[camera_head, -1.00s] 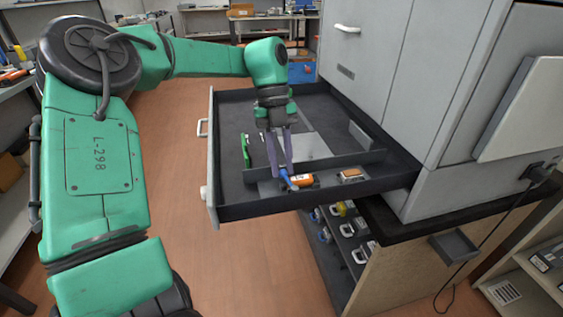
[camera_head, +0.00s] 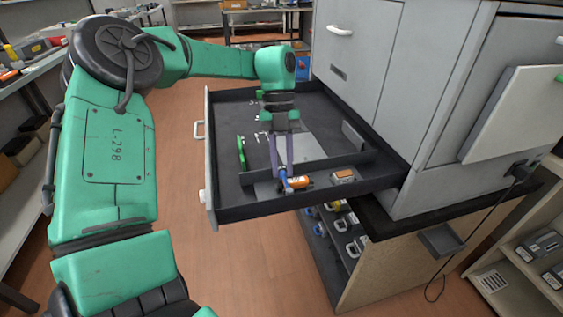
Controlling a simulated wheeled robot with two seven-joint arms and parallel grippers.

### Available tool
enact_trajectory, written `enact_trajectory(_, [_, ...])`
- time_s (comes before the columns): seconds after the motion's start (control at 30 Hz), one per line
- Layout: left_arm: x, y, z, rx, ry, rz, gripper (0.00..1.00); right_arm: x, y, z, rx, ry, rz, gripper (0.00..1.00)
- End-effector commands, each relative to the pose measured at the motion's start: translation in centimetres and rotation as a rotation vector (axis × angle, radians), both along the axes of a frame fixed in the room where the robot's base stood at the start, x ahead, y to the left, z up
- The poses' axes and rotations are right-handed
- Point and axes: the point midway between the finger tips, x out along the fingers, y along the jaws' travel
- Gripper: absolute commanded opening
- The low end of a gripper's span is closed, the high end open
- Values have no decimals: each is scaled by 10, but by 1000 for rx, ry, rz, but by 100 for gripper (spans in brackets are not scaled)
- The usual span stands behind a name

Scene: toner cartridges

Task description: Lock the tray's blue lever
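The dark tray (camera_head: 250,212) is pulled out of the grey machine. A blue lever (camera_head: 283,177) stands near the tray's front edge, beside an orange cartridge (camera_head: 299,182). My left gripper (camera_head: 282,168) points down over the tray, with its two fingers at the blue lever. The fingers show a narrow gap, and I cannot tell whether they press on the lever. A green lever (camera_head: 241,152) lies to the left in the tray. My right gripper is not in view.
The grey machine (camera_head: 377,60) stands at the right, with an open panel (camera_head: 505,112). A shelf of cartridges (camera_head: 345,235) is below the tray. A second orange-topped piece (camera_head: 344,175) lies right of the cartridge. The floor at the left is clear.

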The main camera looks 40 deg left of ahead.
Motion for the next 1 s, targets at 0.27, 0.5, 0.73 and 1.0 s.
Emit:
enact_trajectory(0.27, [0, 0, 0, 0, -1, 0, 56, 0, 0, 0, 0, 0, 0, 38])
enact_trajectory(0.5, [3, 3, 9, 2, -2, 1, 56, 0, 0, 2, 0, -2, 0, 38])
enact_trajectory(0.73, [16, 18, 58, 5, -5, 3, 56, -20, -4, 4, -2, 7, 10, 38])
enact_trajectory(1.0, [34, 38, 125, 4, 0, 3, 56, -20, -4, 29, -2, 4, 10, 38])
